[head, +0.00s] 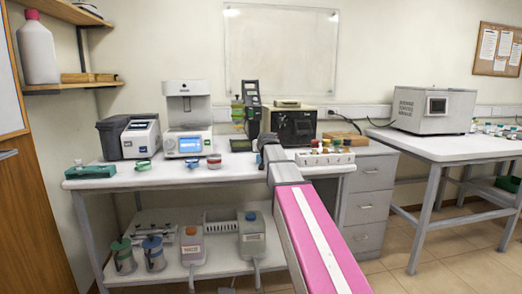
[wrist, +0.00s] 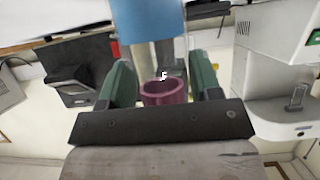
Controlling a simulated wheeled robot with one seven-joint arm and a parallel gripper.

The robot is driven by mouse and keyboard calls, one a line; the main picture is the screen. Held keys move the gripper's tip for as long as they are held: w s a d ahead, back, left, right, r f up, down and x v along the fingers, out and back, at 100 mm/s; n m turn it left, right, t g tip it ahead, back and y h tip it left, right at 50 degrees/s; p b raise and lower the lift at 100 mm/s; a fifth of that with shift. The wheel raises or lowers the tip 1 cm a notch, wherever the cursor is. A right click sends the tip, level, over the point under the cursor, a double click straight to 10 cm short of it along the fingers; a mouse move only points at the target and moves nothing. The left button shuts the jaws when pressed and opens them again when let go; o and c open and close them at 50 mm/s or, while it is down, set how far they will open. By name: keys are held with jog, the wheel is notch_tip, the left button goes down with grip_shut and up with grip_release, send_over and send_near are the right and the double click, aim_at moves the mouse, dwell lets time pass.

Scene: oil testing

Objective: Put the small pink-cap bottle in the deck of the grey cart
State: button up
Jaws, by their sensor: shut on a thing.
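My arm reaches over the workbench in the head view, and its far end is at the bench's middle; the gripper's fingers cannot be made out there. In the wrist view my gripper (wrist: 162,85) has its two green fingers closed on either side of the small pink-cap bottle (wrist: 163,93). Only a dark pink, ring-like part of it shows clearly; the rest is hidden or blends into the pale background. I cannot pick out a grey cart or its deck in either view.
The white workbench (head: 130,178) holds a white rack (head: 325,157) of coloured-cap bottles, a white instrument (head: 187,120) and a dark boxy device (head: 296,126). Two jugs (head: 252,236) stand on its lower shelf. A second table (head: 450,147) bears a grey machine (head: 432,110). Floor at lower right is clear.

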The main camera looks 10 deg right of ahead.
jog(key=shift+f, duration=0.1)
jog(key=o, duration=1)
jog(key=shift+o, duration=0.2)
